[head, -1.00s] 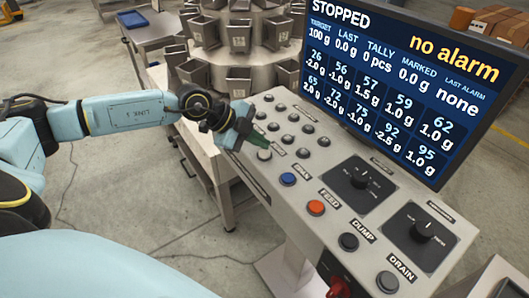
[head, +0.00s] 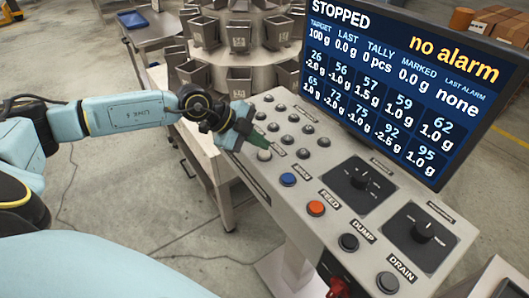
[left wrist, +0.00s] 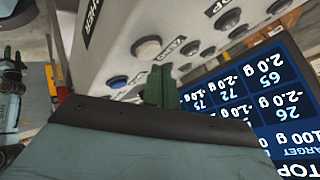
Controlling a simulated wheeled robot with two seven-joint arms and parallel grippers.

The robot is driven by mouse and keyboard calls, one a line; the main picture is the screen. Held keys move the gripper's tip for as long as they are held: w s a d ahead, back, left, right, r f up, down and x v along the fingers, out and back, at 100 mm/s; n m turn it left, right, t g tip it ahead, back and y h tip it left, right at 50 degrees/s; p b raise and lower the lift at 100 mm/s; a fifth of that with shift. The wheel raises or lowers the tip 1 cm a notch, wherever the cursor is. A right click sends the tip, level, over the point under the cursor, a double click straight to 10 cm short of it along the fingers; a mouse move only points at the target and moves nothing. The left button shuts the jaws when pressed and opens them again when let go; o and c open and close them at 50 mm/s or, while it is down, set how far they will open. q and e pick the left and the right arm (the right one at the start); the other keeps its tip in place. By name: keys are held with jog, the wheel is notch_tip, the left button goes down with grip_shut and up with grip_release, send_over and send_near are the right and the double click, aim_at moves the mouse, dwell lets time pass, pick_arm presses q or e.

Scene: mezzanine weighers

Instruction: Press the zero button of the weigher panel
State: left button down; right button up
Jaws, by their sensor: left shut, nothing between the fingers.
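The weigher panel (head: 318,245) is a grey sloped console with several buttons and two black rotary knobs. A whitish button (head: 264,155) sits near its left edge, with a small label beside it that I cannot read surely as zero. The whitish button also shows in the left wrist view (left wrist: 147,48). My left gripper (head: 262,139) is shut and empty, its green fingertips just above and beyond that button in the head view. In the left wrist view the fingers (left wrist: 158,86) point at the panel face; contact cannot be told. My right gripper is not in view.
A blue button (head: 288,179), an orange button (head: 316,208) and several dark buttons lie close by. A screen (head: 415,85) reading STOPPED and no alarm stands behind the panel. A red knob (head: 339,287) is at the front. The multi-bucket weigher (head: 238,55) stands behind.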

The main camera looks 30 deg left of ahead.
aim_at(260, 153)
pick_arm(q)
jog(key=shift+f, duration=0.15)
dwell(0.5)
jog(key=shift+f, duration=0.3)
jog(key=shift+f, duration=0.45)
dwell(0.8)
jog(key=shift+r, duration=0.1)
jog(key=shift+r+p, duration=0.8)
jog(key=shift+p, duration=0.4)
notch_tip(260, 153, up, 5)
jog(key=p, duration=0.5)
jog(key=shift+p, duration=0.35)
